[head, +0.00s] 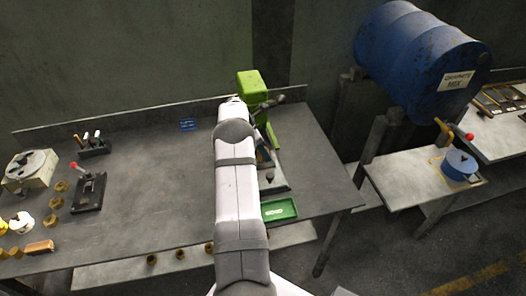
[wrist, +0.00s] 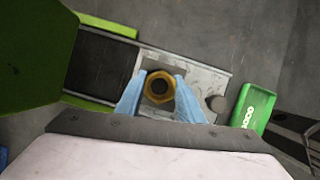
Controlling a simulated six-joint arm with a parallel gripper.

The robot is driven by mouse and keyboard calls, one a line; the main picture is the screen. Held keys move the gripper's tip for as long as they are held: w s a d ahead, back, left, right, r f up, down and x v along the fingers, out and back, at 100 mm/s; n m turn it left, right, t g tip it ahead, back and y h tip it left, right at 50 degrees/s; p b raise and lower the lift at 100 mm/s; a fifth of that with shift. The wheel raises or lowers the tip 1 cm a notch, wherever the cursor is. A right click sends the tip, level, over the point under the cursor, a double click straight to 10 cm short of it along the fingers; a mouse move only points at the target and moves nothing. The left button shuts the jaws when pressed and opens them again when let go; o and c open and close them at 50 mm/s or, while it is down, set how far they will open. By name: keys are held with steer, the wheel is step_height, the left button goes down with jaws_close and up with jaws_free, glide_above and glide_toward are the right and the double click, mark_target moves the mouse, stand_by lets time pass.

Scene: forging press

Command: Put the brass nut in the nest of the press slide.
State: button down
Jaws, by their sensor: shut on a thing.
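The brass nut (wrist: 147,87) is held between the blue fingertips of my gripper (wrist: 160,91) in the wrist view. The gripper is shut on it, with the nut's hole facing the camera. The pale metal press slide (wrist: 205,77) lies below and behind the nut, with a dark round knob (wrist: 217,103) at its right end. The nut covers part of the slide, and I cannot make out the nest or the gap beneath the nut. The green press (wrist: 30,55) stands left of the slide. In the head view my arm hides most of the press (head: 252,88) and the nut.
A green tray (wrist: 268,103) lies right of the slide; it also shows in the head view (head: 284,209). Several other brass nuts (head: 57,202) stand at the bench's left, near a red-knobbed lever device (head: 89,187). The bench middle (head: 155,175) is mostly clear. A blue barrel (head: 415,60) is at right.

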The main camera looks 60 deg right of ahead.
steer(key=shift+f+b, duration=0.5)
steer(key=shift+f, duration=0.05)
steer(key=c, duration=1.3)
jaws_free()
steer(key=shift+o, duration=0.9)
steer(key=shift+f, duration=0.1)
steer(key=shift+a, duration=0.1)
steer(key=p+v, duration=0.4)
steer(key=v, duration=0.3)
steer(key=shift+p, duration=0.35)
steer(key=shift+r+p, duration=1)
steer(key=shift+r, duration=0.55)
